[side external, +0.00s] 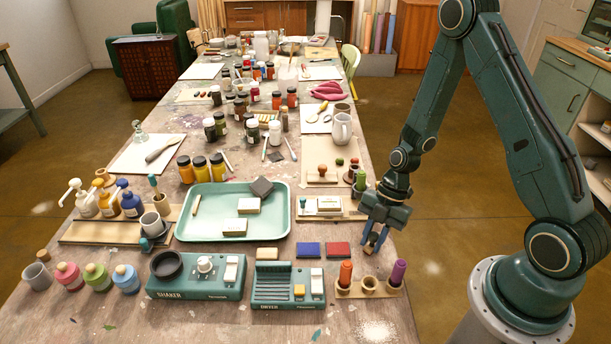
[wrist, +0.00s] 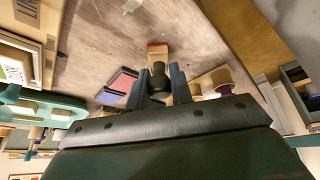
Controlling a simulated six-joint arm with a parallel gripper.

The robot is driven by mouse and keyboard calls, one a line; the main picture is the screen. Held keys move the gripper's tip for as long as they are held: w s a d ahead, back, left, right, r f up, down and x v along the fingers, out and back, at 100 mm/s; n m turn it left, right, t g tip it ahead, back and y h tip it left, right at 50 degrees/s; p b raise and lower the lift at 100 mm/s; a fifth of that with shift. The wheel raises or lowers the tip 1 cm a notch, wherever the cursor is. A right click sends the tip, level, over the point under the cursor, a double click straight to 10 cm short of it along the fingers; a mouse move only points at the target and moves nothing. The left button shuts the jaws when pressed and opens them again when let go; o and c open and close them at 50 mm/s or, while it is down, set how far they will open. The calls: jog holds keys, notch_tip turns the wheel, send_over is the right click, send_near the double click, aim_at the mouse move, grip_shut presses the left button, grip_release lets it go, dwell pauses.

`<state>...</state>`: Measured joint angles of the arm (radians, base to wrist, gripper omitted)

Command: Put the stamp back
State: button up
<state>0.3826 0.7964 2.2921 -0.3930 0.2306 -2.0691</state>
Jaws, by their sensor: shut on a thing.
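My gripper (side external: 376,240) hangs over the table's right edge area, pointing down, above and behind the small wooden stamp rack (side external: 368,290). In the wrist view its two fingers (wrist: 160,85) are shut on a stamp with a dark handle (wrist: 160,73). A pale wooden part with a red edge (wrist: 157,52) shows beyond the handle. In the side view only a small wooden tip (side external: 370,252) shows below the fingers. The rack has an orange stamp (side external: 345,273) at its left and a purple stamp (side external: 398,271) at its right. Its middle holder (side external: 369,284) looks empty.
Blue (side external: 309,250) and red (side external: 338,249) ink pads lie left of my gripper. The dryer (side external: 288,286) and shaker (side external: 196,276) stand left of the rack. A green tray (side external: 185,226) and a stand with a stamp block (side external: 328,204) lie behind. White powder (side external: 377,330) lies in front.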

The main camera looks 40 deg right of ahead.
jog(key=shift+f, duration=0.3)
jog(key=o, duration=0.8)
jog(key=shift+r, duration=0.2)
jog(key=v, duration=1.2)
dwell(0.4)
